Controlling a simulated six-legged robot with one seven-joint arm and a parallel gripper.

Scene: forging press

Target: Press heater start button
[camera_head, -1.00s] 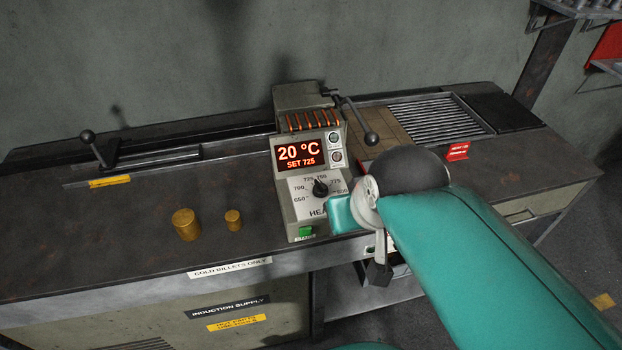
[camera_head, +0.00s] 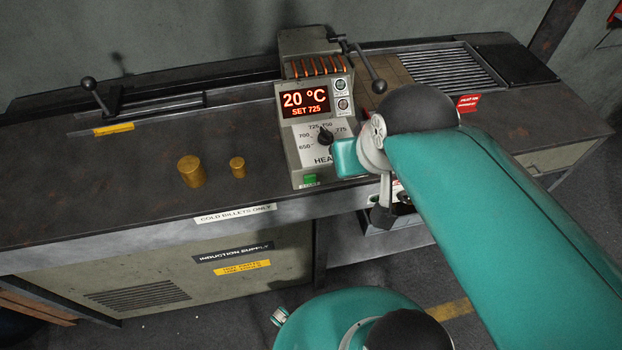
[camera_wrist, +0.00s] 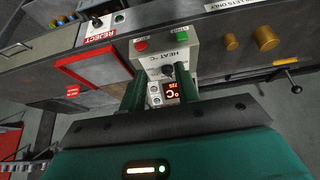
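The heater control box (camera_head: 318,150) stands on the bench, with a lit display (camera_head: 305,103) reading 20 °C, SET 725, and a black dial (camera_head: 325,137). Its green button (camera_head: 309,180) is low on the front at the left. The box also shows in the wrist view, turned over, with the green button (camera_wrist: 183,35) and a red button (camera_wrist: 141,45). My gripper (camera_wrist: 160,84) is open and empty. Its two dark green fingers point toward the box, with the display between them; I cannot tell contact.
Two brass billets, a larger one (camera_head: 191,171) and a smaller one (camera_head: 237,167), stand left of the box. A black-knobbed lever (camera_head: 379,86) juts out behind my arm. A REJECT panel (camera_wrist: 101,30) and red-framed opening (camera_wrist: 92,70) lie beside the box.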

